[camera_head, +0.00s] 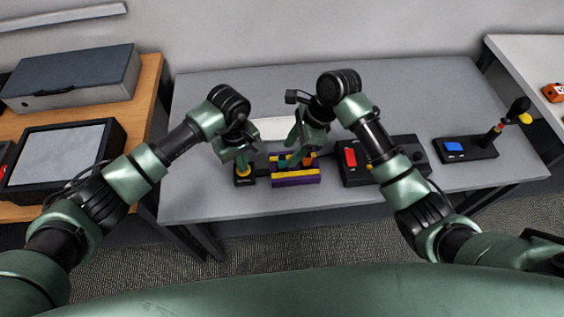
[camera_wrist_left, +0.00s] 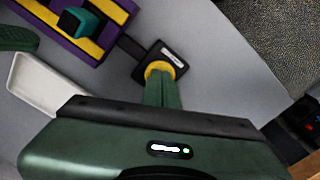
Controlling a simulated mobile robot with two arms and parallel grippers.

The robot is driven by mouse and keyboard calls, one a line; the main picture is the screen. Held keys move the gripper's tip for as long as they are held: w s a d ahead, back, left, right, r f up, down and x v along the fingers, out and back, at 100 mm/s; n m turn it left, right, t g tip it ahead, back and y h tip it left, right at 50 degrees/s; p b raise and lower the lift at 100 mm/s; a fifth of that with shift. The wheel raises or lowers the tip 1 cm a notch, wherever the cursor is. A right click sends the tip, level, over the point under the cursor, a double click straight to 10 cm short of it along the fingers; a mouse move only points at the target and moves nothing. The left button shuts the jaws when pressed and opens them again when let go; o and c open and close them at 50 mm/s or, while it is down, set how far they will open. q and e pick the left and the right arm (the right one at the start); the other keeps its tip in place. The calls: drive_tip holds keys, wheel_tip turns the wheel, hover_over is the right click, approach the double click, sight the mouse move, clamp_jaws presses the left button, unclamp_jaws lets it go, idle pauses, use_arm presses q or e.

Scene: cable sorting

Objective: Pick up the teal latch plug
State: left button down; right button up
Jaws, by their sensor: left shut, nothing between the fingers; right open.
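The teal latch plug (camera_wrist_left: 80,22) sits on a purple and yellow block (camera_wrist_left: 113,12) in the left wrist view. In the head view the plug (camera_head: 283,162) is small and partly hidden by my right gripper. My right gripper (camera_head: 298,150) is open, just above and beside that block. A green fingertip of it (camera_wrist_left: 18,38) shows at the left edge of the wrist view, apart from the plug. My left gripper (camera_wrist_left: 160,85) is shut and empty, its tips over a yellow ring (camera_wrist_left: 168,66) on a small black base (camera_wrist_left: 152,58). Whether they touch it I cannot tell.
A white tray (camera_head: 277,126) lies behind the block. A black box with a red switch (camera_head: 350,157) stands right of it, and a base with a blue button (camera_head: 453,147) farther right. The left part of the grey table (camera_head: 190,190) is clear.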

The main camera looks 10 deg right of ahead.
sight(283, 158)
drive_tip(key=x, duration=0.5)
drive_tip(key=shift+w+a, duration=0.1)
drive_tip(key=shift+a, duration=0.35)
drive_tip(key=shift+c, duration=0.4)
clamp_jaws()
drive_tip(key=shift+r, duration=0.1)
wheel_tip(283, 158, up, 10)
